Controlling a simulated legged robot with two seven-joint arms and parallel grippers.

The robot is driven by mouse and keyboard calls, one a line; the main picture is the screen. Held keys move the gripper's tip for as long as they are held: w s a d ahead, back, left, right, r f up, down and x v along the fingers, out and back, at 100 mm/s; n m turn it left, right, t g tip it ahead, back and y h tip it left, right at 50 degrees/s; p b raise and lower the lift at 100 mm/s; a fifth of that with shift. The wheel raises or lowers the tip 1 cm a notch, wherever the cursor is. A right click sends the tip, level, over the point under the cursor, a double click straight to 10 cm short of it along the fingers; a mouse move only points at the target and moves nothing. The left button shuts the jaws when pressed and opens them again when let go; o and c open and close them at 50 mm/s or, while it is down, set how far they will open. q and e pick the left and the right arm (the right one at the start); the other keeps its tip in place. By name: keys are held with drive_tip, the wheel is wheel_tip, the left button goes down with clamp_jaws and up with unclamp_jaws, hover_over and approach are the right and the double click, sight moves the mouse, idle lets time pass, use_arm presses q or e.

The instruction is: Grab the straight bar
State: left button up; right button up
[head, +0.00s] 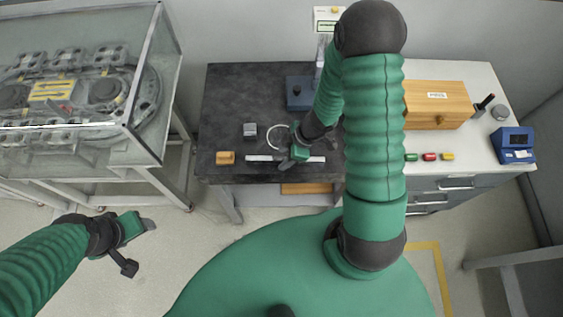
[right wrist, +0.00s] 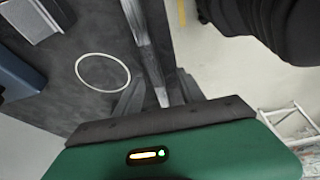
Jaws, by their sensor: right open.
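The straight bar (head: 262,158) is a thin pale strip lying along the front of the black table. Its middle is hidden by my right gripper (head: 298,160), which is over it with the jaws open. In the right wrist view the bar (right wrist: 135,22) runs down from the top edge towards the gap between the fingers of the right gripper (right wrist: 158,95). I cannot tell whether the fingers touch it. My left gripper (head: 140,247) is open and empty over the floor, left of the table.
A pale ring (right wrist: 103,71) lies beside the bar. A grey block (head: 250,130), an orange block (head: 226,157) and a blue stand (head: 299,95) are on the black table (head: 225,100). A glass case (head: 150,75) stands left; a wooden box (head: 438,105) stands right.

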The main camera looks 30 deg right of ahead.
sight(281, 161)
drive_tip(key=b+x, duration=0.1)
drive_tip(key=x, duration=0.2)
drive_tip(key=shift+s+f, duration=0.15)
drive_tip(key=shift+s, duration=0.05)
drive_tip(key=d, duration=0.3)
drive_tip(key=shift+w+f, duration=0.15)
drive_tip(key=shift+f, duration=0.25)
drive_tip(key=shift+a+r, duration=0.1)
drive_tip(key=shift+a, duration=0.4)
drive_tip(key=shift+c, duration=0.5)
drive_tip(key=shift+a, duration=0.45)
drive_tip(key=c, duration=0.5)
drive_tip(key=shift+c, duration=1.1)
drive_tip(key=shift+d, duration=0.1)
clamp_jaws()
drive_tip(key=shift+d, duration=0.35)
use_arm(q)
drive_tip(key=shift+s+d+f, duration=0.15)
drive_tip(key=shift+d+f, duration=0.5)
drive_tip(key=shift+d, duration=0.15)
use_arm(e)
drive_tip(key=shift+a, duration=0.25)
